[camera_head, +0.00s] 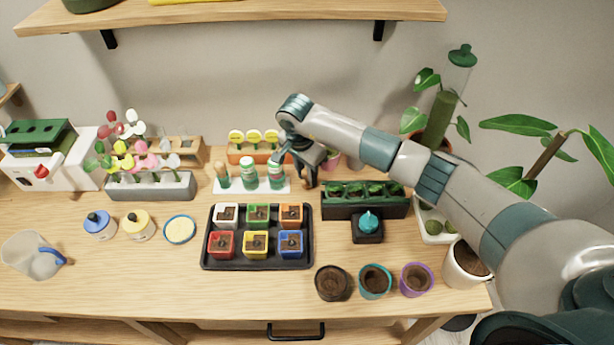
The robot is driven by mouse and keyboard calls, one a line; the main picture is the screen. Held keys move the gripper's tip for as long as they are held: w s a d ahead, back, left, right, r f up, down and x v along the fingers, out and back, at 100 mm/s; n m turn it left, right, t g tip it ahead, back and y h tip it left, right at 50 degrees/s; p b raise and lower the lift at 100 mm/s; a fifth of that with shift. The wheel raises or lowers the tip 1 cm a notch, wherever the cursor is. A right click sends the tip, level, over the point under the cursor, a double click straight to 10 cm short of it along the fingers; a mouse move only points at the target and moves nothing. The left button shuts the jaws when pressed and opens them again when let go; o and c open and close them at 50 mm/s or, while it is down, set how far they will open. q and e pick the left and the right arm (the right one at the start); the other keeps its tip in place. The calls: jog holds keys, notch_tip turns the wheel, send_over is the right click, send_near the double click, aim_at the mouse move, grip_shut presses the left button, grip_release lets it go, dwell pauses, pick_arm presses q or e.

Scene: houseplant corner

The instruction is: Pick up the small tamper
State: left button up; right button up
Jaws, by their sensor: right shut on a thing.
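A white holder (236,188) on the table carries several upright green tools: one with a wooden top (222,178) at its left, and two green-and-white ones. I take the rightmost green-and-white tool (277,180) to be the small tamper. My right gripper (293,168) reaches in from the right and is shut at this tool, at the right end of the holder. The hand partly hides the grip, and I cannot tell whether the tamper is lifted clear of the holder. My left gripper is not in view.
A black tray (207,262) with several coloured pots lies in front. A dark planter (365,207) and a teal-knobbed item (368,222) stand to the right. A yellow-sign rack (253,148) is behind. A shelf (240,14) hangs above.

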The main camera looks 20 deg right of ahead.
jog(key=shift+r, duration=0.1)
jog(key=shift+w+r+b, duration=0.1)
jog(key=shift+r+b, duration=0.35)
jog(key=shift+r, duration=0.15)
notch_tip(320, 180, up, 7)
jog(key=b, duration=0.3)
jog(key=shift+r, duration=0.8)
